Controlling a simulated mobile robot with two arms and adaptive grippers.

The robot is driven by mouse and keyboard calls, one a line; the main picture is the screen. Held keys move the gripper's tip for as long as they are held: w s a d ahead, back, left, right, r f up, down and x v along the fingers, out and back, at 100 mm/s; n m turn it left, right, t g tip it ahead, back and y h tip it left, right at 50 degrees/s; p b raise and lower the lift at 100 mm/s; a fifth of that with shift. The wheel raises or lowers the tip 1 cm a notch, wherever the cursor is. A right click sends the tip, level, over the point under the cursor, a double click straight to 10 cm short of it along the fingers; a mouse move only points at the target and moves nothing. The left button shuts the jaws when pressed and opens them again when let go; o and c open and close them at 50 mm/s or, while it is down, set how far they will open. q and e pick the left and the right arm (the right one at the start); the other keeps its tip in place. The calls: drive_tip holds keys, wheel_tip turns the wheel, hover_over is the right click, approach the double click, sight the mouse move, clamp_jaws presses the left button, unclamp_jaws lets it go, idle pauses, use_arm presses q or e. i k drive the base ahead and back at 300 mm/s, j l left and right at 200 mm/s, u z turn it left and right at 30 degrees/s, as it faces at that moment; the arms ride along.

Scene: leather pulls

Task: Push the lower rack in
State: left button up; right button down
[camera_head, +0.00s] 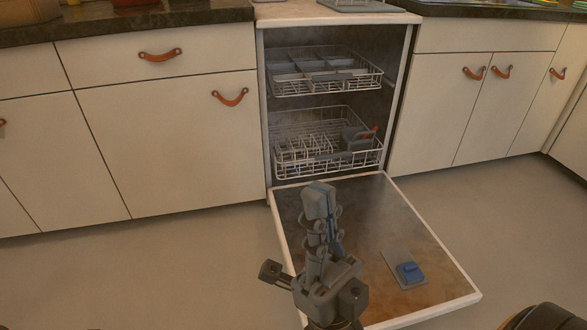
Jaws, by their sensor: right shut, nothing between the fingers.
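The lower rack (290,162) is a white wire basket inside the open dishwasher (262,110). Its front edge is near the dishwasher's front opening; how far it sticks out is hard to tell. A grey item with a red part (360,137) is in its right side. My right gripper (318,200) is shut and empty. It is over the lowered door (375,210), in front of the rack and apart from it in the picture. My left gripper is not in view.
The upper rack (325,78) sits above the lower one. A blue block on a grey plate (409,271) is on the lowered door's inner face. White cabinets with leather pulls (160,55) flank the dishwasher. Grey floor (180,265) is clear on the left.

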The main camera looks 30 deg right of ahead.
sight(328, 157)
drive_tip(key=i+j+z, duration=0.75)
drive_tip(key=j, duration=0.35)
drive_tip(key=i+j+z, duration=0.1)
drive_tip(key=i+z, duration=0.25)
drive_tip(key=i, duration=0.65)
